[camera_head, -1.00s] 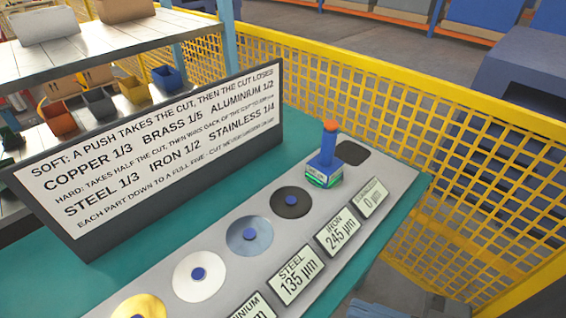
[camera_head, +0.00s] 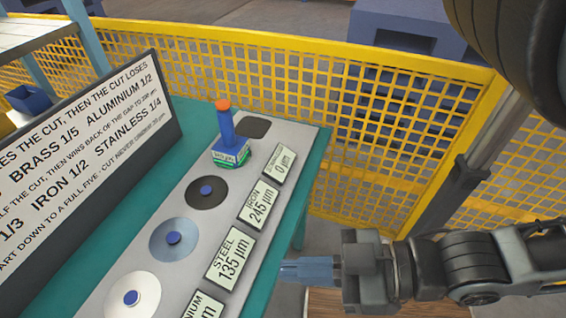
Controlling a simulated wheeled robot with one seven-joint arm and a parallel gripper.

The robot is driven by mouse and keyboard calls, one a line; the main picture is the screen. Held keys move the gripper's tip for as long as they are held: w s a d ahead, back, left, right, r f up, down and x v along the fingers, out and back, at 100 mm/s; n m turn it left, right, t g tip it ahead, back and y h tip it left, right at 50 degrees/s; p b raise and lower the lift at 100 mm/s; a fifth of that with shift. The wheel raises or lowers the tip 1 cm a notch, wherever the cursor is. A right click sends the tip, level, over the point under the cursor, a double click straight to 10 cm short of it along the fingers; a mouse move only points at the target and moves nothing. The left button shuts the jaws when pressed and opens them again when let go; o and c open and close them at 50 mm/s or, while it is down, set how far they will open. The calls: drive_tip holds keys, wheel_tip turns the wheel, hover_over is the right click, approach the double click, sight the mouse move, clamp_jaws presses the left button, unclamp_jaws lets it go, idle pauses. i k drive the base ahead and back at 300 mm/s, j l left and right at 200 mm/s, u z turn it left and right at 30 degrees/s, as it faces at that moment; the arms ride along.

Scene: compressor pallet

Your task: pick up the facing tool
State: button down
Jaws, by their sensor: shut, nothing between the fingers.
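The facing tool (camera_head: 229,140) is a blue upright handle with an orange top and a green and white labelled base. It stands upright on the grey panel (camera_head: 105,283), between a dark disc (camera_head: 222,192) and a dark rounded pad (camera_head: 253,127). Whether a disc lies beneath it is hidden. My gripper (camera_head: 286,270) is shut and empty at the lower middle, its blue-grey fingers pointing left. In the picture it is below and to the right of the tool, well apart from it, by the green table's right edge.
A blue-grey disc (camera_head: 173,240) and a pale disc (camera_head: 133,296) lie along the panel beside readouts such as steel (camera_head: 230,258) and iron (camera_head: 258,206). A large sign (camera_head: 75,170) stands at the left. A yellow mesh fence (camera_head: 340,110) runs behind the table.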

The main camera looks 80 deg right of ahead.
sight(231, 150)
drive_tip(key=i+j+z, duration=0.15)
drive_tip(key=j+z, duration=0.15)
drive_tip(key=j, duration=0.3)
drive_tip(key=i+j+z, duration=0.1)
drive_tip(key=j+z, duration=0.2)
drive_tip(key=j, duration=0.3)
